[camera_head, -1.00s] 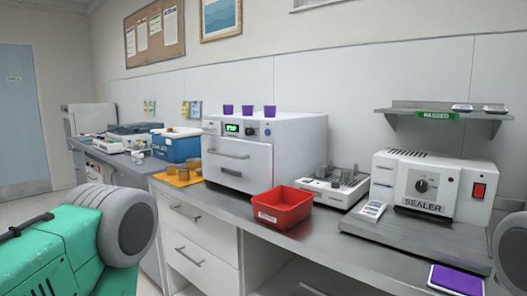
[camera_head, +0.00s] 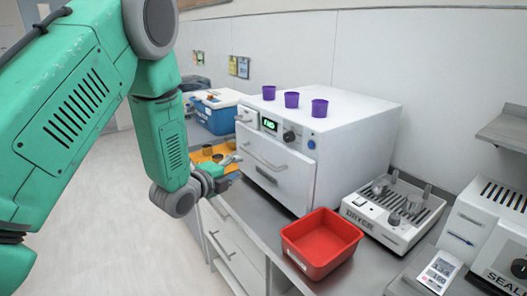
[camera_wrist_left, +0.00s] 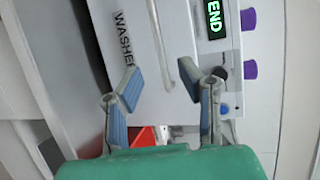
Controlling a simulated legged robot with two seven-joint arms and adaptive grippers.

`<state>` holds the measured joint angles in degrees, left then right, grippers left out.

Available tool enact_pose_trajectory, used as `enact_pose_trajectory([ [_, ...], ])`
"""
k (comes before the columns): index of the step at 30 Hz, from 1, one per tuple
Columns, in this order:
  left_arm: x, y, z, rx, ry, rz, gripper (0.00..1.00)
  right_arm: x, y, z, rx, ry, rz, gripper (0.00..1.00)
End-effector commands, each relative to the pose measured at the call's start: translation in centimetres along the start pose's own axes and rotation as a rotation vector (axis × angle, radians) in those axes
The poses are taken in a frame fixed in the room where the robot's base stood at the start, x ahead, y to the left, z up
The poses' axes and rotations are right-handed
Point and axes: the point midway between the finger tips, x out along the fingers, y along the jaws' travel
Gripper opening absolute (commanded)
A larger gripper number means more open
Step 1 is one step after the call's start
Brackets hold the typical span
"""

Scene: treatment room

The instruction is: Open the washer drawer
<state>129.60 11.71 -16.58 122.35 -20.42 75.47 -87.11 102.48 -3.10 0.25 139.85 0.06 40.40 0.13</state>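The washer (camera_head: 350,108) is a white box on the counter with a lit green END display (camera_head: 269,124). Its front drawer (camera_head: 285,178) looks shut and has a horizontal bar handle (camera_head: 264,156). My left gripper (camera_head: 232,168) is just left of the drawer front in the head view. In the left wrist view its two blue-padded fingers (camera_wrist_left: 160,82) are spread apart with nothing between the pads. The drawer handle (camera_wrist_left: 160,40) lies just beyond the fingertips, in line with the gap. I see no contact. My right gripper is not in view.
Three purple cups (camera_head: 291,99) stand on the washer. A red bin (camera_head: 322,242) and a dryer rack (camera_head: 400,215) stand to its right. A blue cooler box (camera_head: 214,113) and an orange tray (camera_head: 199,155) are to the left. Counter drawers (camera_head: 232,255) lie below.

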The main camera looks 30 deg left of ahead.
Motion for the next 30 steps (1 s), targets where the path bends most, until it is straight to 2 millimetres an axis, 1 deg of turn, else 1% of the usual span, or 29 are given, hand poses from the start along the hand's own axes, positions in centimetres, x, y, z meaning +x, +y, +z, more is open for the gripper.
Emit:
enact_pose_trajectory([
  [5,3.2,0.1,-0.1,-0.003,0.0,0.001,0.33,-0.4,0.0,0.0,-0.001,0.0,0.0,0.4],
  [12,8.5,0.0,-0.4,0.0,-0.001,0.003,0.33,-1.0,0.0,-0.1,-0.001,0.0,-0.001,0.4],
  [16,10.6,0.0,-0.5,0.0,-0.002,0.002,0.33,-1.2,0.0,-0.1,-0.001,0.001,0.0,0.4],
  [18,11.4,0.1,-0.4,-0.001,-0.001,0.003,0.33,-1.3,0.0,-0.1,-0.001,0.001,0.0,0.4],
  [22,12.4,0.2,-0.2,-0.004,-0.001,0.005,0.33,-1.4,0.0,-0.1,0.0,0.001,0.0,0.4],
  [30,12.8,0.3,-0.1,-0.004,-0.001,0.005,0.33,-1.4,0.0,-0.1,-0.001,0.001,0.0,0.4],
])
